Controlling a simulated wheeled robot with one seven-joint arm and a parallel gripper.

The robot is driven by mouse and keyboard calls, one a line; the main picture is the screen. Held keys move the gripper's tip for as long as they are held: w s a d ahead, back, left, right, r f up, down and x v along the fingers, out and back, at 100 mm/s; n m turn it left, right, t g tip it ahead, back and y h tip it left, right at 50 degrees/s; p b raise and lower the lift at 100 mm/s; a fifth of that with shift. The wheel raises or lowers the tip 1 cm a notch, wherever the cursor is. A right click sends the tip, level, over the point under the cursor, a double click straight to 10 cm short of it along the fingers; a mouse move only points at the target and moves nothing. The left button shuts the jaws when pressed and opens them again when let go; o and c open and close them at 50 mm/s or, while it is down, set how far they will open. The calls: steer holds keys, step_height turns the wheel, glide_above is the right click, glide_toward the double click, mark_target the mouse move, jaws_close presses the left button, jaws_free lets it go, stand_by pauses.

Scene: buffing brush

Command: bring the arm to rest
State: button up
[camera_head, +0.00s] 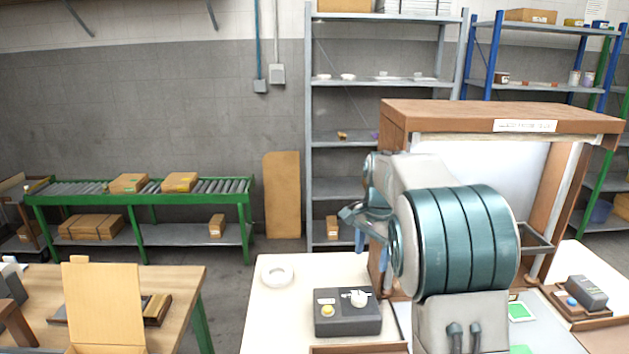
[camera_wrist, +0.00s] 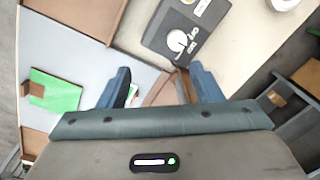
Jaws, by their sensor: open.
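My arm, with its large teal-and-grey link, fills the right middle of the head view and hides part of the bench. My gripper (camera_wrist: 161,86) shows in the wrist view with its two blue fingers spread apart. Nothing shows held between them. A brown wooden edge and part of the dark control box lie below and beyond the fingers. In the head view the gripper is mostly hidden behind my arm, in front of the wooden booth.
The dark control box (camera_head: 347,322) and a white ring (camera_head: 277,270) are on the pale bench (camera_head: 262,320). The wooden booth (camera_head: 500,112) stands behind my arm. A grey device (camera_head: 586,291) sits at right. An open cardboard box (camera_head: 103,300) stands at left.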

steer(key=s+a+f+n+t, duration=0.1)
steer(key=s+n, duration=1)
steer(key=s, duration=1.9)
steer(key=shift+s+f+t, duration=0.15)
steer(key=shift+f+t, duration=0.1)
steer(key=shift+t, duration=0.65)
